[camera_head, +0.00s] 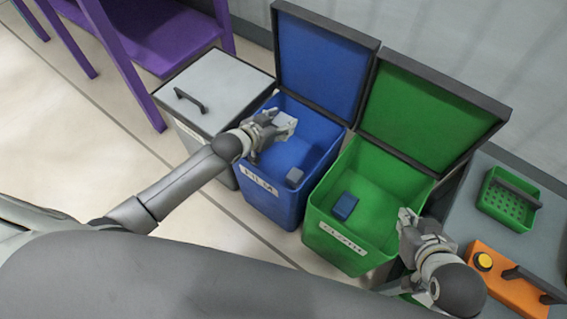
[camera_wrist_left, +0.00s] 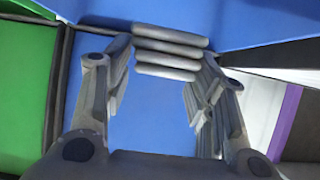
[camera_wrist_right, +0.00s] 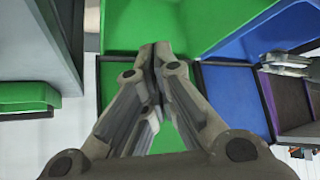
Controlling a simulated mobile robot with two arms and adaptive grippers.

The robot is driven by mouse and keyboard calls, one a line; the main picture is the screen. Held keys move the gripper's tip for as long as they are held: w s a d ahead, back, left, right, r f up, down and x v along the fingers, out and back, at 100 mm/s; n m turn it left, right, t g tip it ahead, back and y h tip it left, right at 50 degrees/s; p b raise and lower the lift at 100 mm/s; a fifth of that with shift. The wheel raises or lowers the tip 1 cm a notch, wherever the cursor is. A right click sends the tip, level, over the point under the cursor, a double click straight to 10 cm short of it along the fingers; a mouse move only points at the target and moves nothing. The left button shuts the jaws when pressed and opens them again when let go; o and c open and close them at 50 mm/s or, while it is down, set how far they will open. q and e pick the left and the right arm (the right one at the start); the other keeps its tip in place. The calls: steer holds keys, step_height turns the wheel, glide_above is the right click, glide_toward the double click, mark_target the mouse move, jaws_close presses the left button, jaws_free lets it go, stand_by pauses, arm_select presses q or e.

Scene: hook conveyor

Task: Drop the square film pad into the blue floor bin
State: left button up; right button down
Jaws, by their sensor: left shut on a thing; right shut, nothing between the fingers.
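The blue floor bin (camera_head: 259,196), labelled FILM, stands with its lid (camera_head: 320,62) raised. My left gripper (camera_head: 279,125) is over the bin's opening. It is shut on a light grey film pad (camera_wrist_left: 171,52), whose ridged side shows between the fingers in the left wrist view; the pad's full outline is partly hidden. A small grey block (camera_head: 294,177) lies inside the blue bin. My right gripper (camera_head: 407,225) is shut and empty beside the green bin; its closed fingers show in the right wrist view (camera_wrist_right: 157,55).
The green bin (camera_head: 335,243), its label probably CLOTH, stands open to the right with a blue block (camera_head: 344,206) inside. A grey lidded bin (camera_head: 215,88) is closed on the left. A green perforated tray (camera_head: 508,200) and an orange box (camera_head: 505,283) sit on the right. Purple furniture (camera_head: 165,45) stands behind left.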

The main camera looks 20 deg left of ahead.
arm_select(q)
steer(key=shift+f+b, duration=0.7)
steer(key=shift+b, duration=0.1)
steer(key=shift+f+b, duration=0.6)
steer(key=shift+b, duration=0.15)
steer(key=shift+f, duration=0.1)
arm_select(e)
steer(key=w+a+r+t+y, duration=0.2)
steer(key=w+a+r+t, duration=0.2)
steer(key=w+r+t, duration=0.4)
steer(key=shift+r+n+t+y, duration=0.3)
steer(key=shift+r+t, duration=0.4)
steer(key=shift+r, duration=2.05)
steer(key=shift+w, duration=0.1)
arm_select(q)
steer(key=o, duration=0.9)
steer(key=v, duration=1.2)
steer(key=shift+f, duration=0.1)
